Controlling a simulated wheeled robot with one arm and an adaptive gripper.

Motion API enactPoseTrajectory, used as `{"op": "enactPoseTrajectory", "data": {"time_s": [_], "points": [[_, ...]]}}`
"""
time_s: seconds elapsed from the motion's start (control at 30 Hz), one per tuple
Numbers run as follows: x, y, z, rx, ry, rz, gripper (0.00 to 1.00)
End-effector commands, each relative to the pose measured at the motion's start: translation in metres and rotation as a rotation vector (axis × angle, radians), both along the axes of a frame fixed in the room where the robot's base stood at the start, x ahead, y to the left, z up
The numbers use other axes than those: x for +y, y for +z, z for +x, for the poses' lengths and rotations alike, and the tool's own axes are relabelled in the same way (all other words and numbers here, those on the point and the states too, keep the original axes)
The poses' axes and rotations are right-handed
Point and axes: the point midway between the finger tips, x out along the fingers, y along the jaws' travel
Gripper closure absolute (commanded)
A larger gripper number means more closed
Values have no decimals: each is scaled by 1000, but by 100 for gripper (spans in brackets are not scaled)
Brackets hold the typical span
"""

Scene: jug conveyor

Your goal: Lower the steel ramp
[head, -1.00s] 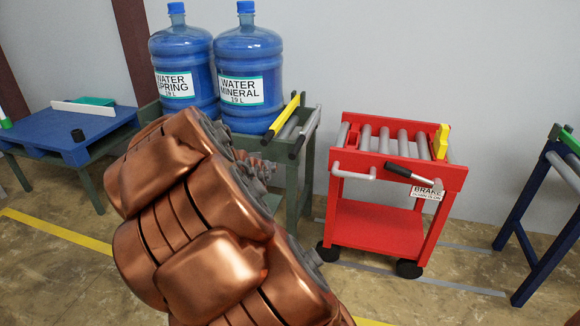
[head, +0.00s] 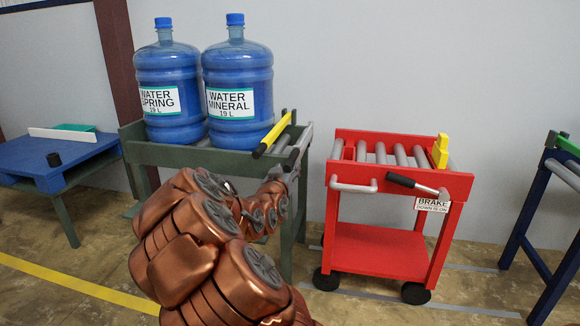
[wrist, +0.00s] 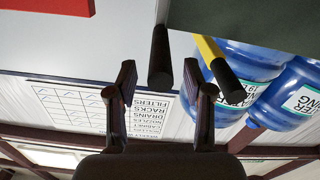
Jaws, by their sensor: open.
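The steel ramp (head: 304,138) appears as a grey bar at the right end of the dark green table (head: 190,148); its dark grip (head: 291,158) points towards me. My gripper (head: 284,174) is just below that grip in the head view, partly hidden by my arm. In the wrist view my gripper (wrist: 160,82) is open, and the dark grip (wrist: 159,58) lies between its two fingers with gaps on both sides. I cannot tell its exact depth between them. A yellow bar with a black end (head: 275,135) lies to the left, also in the wrist view (wrist: 212,58).
Two blue water jugs (head: 168,90) (head: 238,90) stand on the green table. A red roller cart (head: 380,250) with a brake lever (head: 410,184) and yellow stop (head: 440,151) stands to the right, a gap away. A blue table (head: 60,165) is at left, a dark blue stand (head: 535,215) far right.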

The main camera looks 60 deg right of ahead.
Motion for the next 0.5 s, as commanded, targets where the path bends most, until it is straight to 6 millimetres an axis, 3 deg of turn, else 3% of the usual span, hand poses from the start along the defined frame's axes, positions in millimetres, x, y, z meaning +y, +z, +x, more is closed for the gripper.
{"op": "enactPoseTrajectory", "data": {"time_s": [0.5], "points": [[-44,-1,18,-1,1,0,48]]}}
